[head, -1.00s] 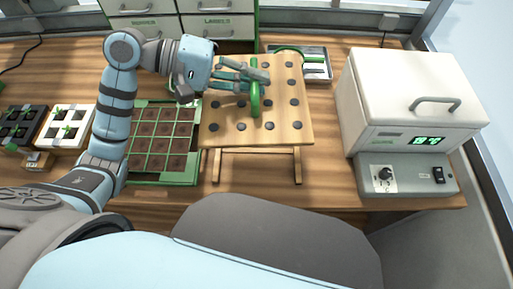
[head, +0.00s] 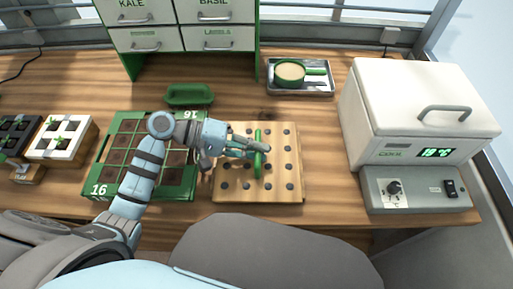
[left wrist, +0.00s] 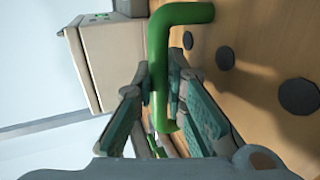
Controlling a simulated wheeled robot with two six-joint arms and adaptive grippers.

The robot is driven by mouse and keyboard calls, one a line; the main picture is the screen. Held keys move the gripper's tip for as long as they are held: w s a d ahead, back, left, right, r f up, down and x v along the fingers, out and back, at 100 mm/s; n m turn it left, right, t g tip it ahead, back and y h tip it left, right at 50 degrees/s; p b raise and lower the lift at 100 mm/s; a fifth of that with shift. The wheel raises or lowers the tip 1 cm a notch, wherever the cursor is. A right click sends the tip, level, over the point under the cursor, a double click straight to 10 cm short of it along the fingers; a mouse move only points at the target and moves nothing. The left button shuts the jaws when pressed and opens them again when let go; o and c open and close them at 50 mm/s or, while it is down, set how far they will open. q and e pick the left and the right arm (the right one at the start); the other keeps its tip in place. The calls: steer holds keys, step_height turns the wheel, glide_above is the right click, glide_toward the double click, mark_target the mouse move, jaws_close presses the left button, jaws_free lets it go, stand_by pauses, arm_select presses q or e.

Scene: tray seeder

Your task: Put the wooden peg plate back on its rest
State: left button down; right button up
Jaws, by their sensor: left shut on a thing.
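The wooden peg plate (head: 235,196), a light square board with rows of dark round spots, lies roughly level at the middle of the bench in the head view. Its green bar handle (head: 258,165) stands up from its top. My left gripper (head: 263,148) is shut on this handle from the left. In the left wrist view the handle (left wrist: 160,75) runs between the two fingers, with the plate's face (left wrist: 260,95) at the right. The rest is hidden under the plate, so I cannot tell whether the plate touches it. My right gripper is not in view.
A green seed tray (head: 100,178) is close at the plate's left. A green dish (head: 189,95) and a metal tray (head: 326,91) with a green-handled cup (head: 290,73) stand behind. A white-lidded box (head: 418,100) stands right. Bench is clear between plate and box.

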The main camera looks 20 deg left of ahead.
arm_select(q)
steer(key=shift+f, duration=0.1)
steer(key=shift+f, duration=0.25)
steer(key=c, duration=1.6)
jaws_free()
steer(key=shift+c, duration=0.2)
steer(key=shift+r, duration=0.5)
steer(key=v, duration=1.2)
